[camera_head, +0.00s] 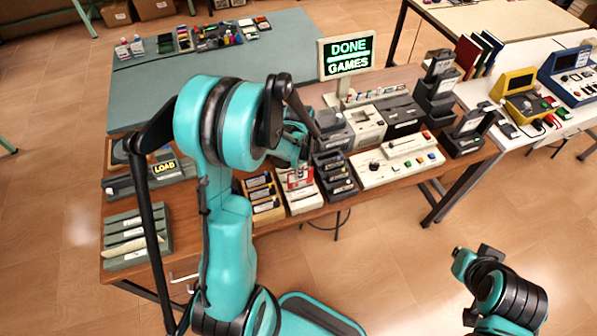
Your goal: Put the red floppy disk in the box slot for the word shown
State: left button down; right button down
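A sign screen (347,57) shows DONE above GAMES in glowing letters. Three disk boxes stand side by side at the table's front: a tan one (266,213), a white one (304,203) and a dark one (343,190). Something red and white (293,184), apparently the red floppy disk, shows at the white box. My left gripper (300,170) points down right above it; whether its fingers hold the disk or are apart is too small to tell. My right arm is at the bottom right, away from the table; its fingers are not clear.
A white control panel (398,163) with coloured buttons is right of the boxes. Grey and dark devices stand behind. A LOAD sign (165,167) and a grey tray (136,240) lie at the left. Yellow (517,86) and blue machines stand on the right-hand table.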

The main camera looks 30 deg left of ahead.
aim_at(298, 186)
dwell(0.7)
pick_arm(q)
jog(key=shift+f+b, duration=0.3)
jog(key=shift+b, duration=0.2)
jog(key=shift+f+b, duration=0.2)
jog(key=shift+b, duration=0.1)
dwell(0.3)
dwell(0.4)
jog(key=shift+f+b, duration=1.9)
jog(key=shift+f, duration=0.1)
jog(key=c, duration=1.6)
grip_release()
jog(key=shift+c, duration=0.2)
